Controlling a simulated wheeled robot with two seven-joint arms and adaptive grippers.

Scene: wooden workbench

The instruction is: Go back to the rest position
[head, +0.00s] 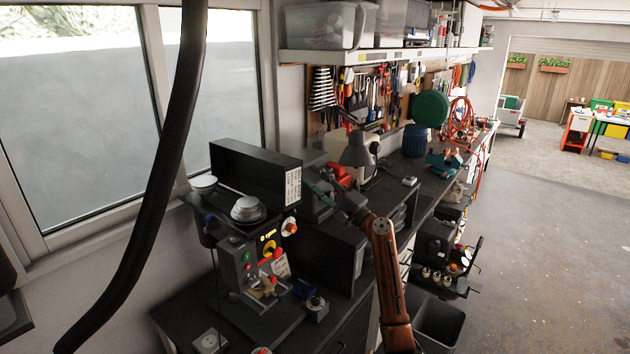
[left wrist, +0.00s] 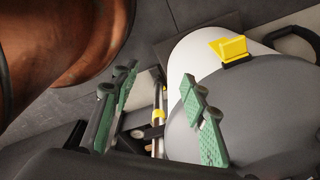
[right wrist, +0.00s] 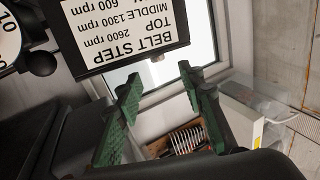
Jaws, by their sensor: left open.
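My right gripper (head: 318,188) is at the end of my copper arm, beside the black drill press (head: 258,172) on the workbench (head: 170,312). In the right wrist view, its green-padded fingers (right wrist: 159,82) stand apart with nothing between them. The press's white speed label (right wrist: 125,30) shows upside down beyond them. My left gripper is outside the head view. In the left wrist view, its green-padded fingers (left wrist: 160,82) are open and empty. A grey and white rounded body (left wrist: 245,100) with a yellow piece (left wrist: 230,47) lies behind them.
A grey desk lamp (head: 357,150) stands just beyond my right gripper. Tools hang on the back wall under a shelf (head: 350,56) of plastic boxes. A dark bin (head: 440,322) stands by the bench. The concrete floor (head: 540,250) at the right is clear.

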